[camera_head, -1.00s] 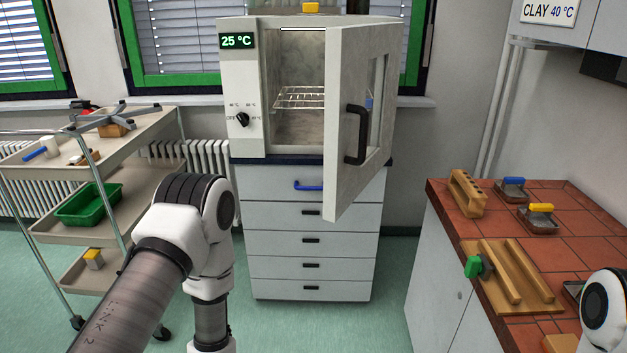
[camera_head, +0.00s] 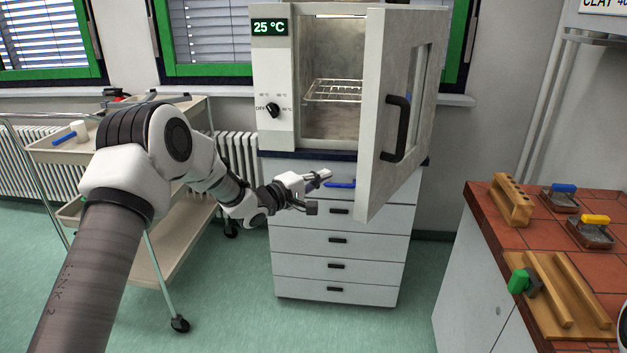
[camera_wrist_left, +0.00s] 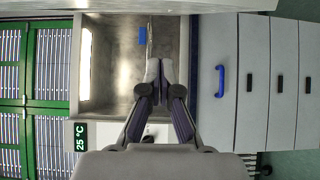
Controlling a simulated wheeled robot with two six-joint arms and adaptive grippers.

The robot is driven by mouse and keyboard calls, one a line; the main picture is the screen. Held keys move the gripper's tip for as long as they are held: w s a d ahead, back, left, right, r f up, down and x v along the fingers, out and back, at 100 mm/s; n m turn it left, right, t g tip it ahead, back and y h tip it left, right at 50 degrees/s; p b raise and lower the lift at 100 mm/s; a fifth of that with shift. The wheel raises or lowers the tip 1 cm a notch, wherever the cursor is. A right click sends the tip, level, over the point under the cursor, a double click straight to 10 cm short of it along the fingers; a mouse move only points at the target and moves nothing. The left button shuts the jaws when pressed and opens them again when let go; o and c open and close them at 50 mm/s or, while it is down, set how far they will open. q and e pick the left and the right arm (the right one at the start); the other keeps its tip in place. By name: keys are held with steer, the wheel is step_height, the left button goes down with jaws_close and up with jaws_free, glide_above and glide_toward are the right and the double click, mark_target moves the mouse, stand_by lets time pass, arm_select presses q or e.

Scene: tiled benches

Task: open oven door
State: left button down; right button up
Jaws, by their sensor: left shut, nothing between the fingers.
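The oven (camera_head: 275,85) stands on a drawer cabinet, and its display reads 25 °C. Its door (camera_head: 385,130) is swung partly open, hinged on the right, with a black handle (camera_head: 396,128) on its outer face. A wire rack (camera_head: 333,90) shows inside the chamber. My left gripper (camera_head: 320,180) is shut and empty, in front of the cabinet's top drawer, left of the door's lower edge. In the left wrist view its fingertips (camera_wrist_left: 158,72) show against the open oven chamber (camera_wrist_left: 118,60). My right gripper is not in view.
The drawer cabinet (camera_head: 335,265) has a blue handle (camera_head: 341,185) on its top drawer, close to my left gripper. A trolley (camera_head: 165,250) stands at left. A tiled bench (camera_head: 585,260) with wooden tools and floats is at right. Floor between is clear.

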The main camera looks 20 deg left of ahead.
arm_select(q)
steer(key=w+d+p, duration=0.2)
steer(key=w+d, duration=0.1)
steer(key=d, duration=0.3)
